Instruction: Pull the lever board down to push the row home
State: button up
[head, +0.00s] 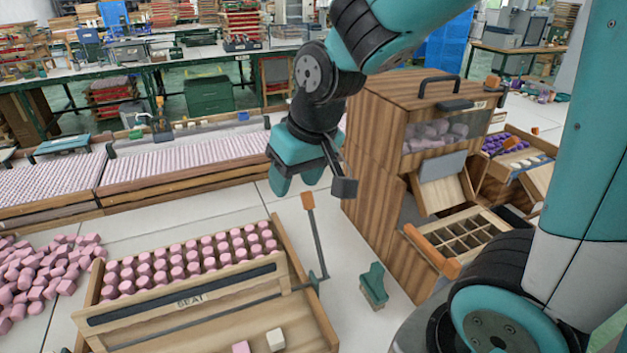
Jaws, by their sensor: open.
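A wooden tray (313,318) stands at the front, with rows of pink pieces (190,262) along its back. A board marked SEAT (215,297), with a dark strip along it, lies across the tray in front of the pieces. At the tray's right end a thin metal lever (317,240) stands nearly upright, with an orange-brown block handle (308,201) on top. My gripper (318,182) is open, above and close to the handle in the picture. I cannot tell its exact distance from the handle. Nothing shows between its fingers.
A wooden cabinet (375,150) with a window and a drawer (440,240) stands at the right. A green brush-like block (374,286) lies right of the tray. Loose pink pieces (45,275) are heaped at left. Two small blocks (275,339) lie in the tray's front.

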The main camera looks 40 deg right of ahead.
aim_at(307, 192)
jog(key=w+d+m+t+h, duration=0.1)
jog(key=w+d+m+h, duration=0.2)
jog(key=w+d, duration=0.45)
jog(key=shift+y, duration=0.3)
jog(key=x, duration=0.5)
jog(key=s+p+x, duration=0.1)
jog(key=x, duration=0.5)
jog(key=d+p+x, duration=0.1)
jog(key=x, duration=0.4)
jog(key=shift+s+f, duration=0.25)
jog(key=shift+f, duration=0.2)
grip_shut()
